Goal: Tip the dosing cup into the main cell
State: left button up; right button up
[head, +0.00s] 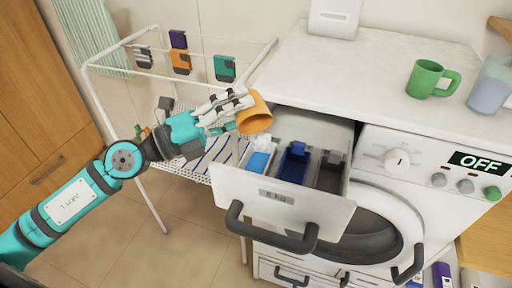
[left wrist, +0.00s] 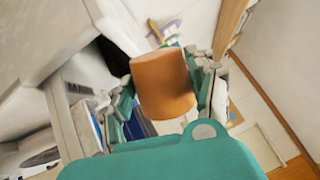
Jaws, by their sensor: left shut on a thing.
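The orange dosing cup (head: 254,112) is tilted in the fingers of my left gripper (head: 236,110), above the left rear part of the open detergent drawer (head: 285,203). It also shows between the fingers in the left wrist view (left wrist: 163,84). The drawer has a left compartment with a light blue part (head: 258,162) and something white behind it, a middle one with a dark blue part (head: 293,163) and a grey one at right (head: 329,172). I cannot tell whether anything is leaving the cup. My right gripper is out of view.
The washing machine (head: 380,157) has a white top with a green mug (head: 430,80) and a translucent bluish cup (head: 490,85) at right. A white drying rack (head: 130,62) with clipped items stands behind my left arm. The drawer's dark handle (head: 272,238) sticks out in front.

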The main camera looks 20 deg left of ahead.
pick_arm(q)
jog(key=n+p, duration=0.2)
jog(key=n, duration=0.1)
jog(key=shift+w+a+f+y+p, duration=0.25)
jog(key=shift+w+y+p, duration=0.1)
jog(key=shift+y+p, duration=0.05)
jog(key=shift+w+a+f+n+t, duration=0.1)
jog(key=shift+f+n+t, duration=0.25)
jog(key=shift+n, duration=0.25)
jog(key=shift+f, duration=0.2)
jog(key=shift+w+f+n+y+p, duration=0.15)
jog(key=shift+n+y+p, duration=0.25)
jog(key=shift+n, duration=0.4)
jog(key=w+a+r+n+g+y+p, duration=0.1)
jog(key=w+a+r+n+g+p, duration=0.2)
jog(key=w+r+n+p, duration=0.3)
jog(key=shift+a+n+p, duration=0.6)
jog(key=shift+n+p, duration=1.75)
jog(key=shift+n, duration=2.25)
